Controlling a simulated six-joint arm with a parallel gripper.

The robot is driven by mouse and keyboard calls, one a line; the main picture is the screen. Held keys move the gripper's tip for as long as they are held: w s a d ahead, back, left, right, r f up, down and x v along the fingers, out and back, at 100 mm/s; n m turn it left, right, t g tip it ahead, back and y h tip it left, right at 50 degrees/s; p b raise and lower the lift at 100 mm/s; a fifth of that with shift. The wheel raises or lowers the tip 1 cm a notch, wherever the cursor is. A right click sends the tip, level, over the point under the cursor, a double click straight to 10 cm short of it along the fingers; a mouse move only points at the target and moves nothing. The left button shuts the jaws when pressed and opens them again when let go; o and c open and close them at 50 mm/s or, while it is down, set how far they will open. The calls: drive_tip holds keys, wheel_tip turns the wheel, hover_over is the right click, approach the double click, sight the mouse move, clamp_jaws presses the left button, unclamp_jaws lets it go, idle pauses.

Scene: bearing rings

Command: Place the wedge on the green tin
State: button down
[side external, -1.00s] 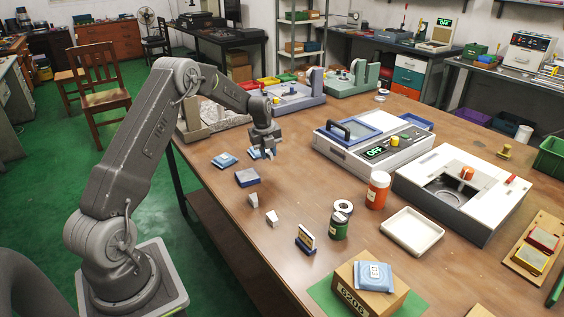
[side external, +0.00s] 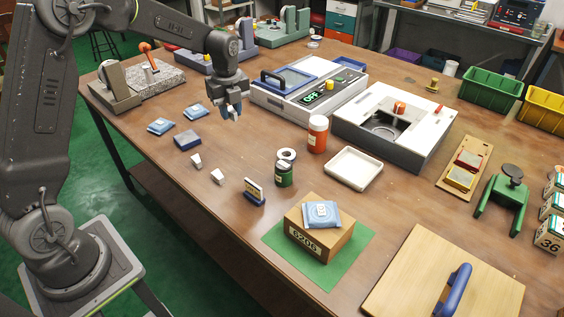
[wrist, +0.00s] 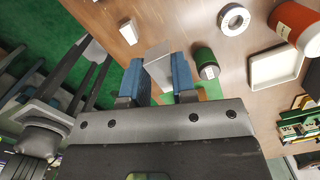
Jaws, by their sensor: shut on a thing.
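My gripper (side external: 231,113) hangs above the table, to the right of the blue packets. In the wrist view my gripper (wrist: 157,75) has its two blue fingers shut on a pale grey-white wedge (wrist: 158,60), which sticks out beyond the fingertips. The side view does not show the held wedge clearly. The green tin (side external: 284,175) stands upright on the table, apart from my gripper and nearer the camera. In the wrist view the green tin (wrist: 206,57) is just right of the right finger. Two other pale wedges (side external: 196,160) (side external: 217,177) lie on the table.
A bearing ring (side external: 287,154) lies close behind the tin. An orange jar (side external: 317,134) and white tray (side external: 354,168) stand to its right. Blue packets (side external: 161,126) lie further left.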

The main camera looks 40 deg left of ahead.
drive_tip(key=d, duration=0.5)
hover_over(281, 164)
drive_tip(key=f, duration=0.6)
drive_tip(key=shift+d, duration=0.2)
drive_tip(key=shift+f, duration=1.95)
drive_tip(key=shift+f, duration=0.2)
drive_tip(key=c, duration=0.9)
unclamp_jaws()
drive_tip(key=shift+r, duration=0.1)
drive_tip(key=r, duration=0.8)
drive_tip(key=d+r, duration=0.1)
drive_tip(key=r, duration=0.3)
drive_tip(key=shift+s+d+r, duration=0.1)
drive_tip(key=shift+s, duration=0.1)
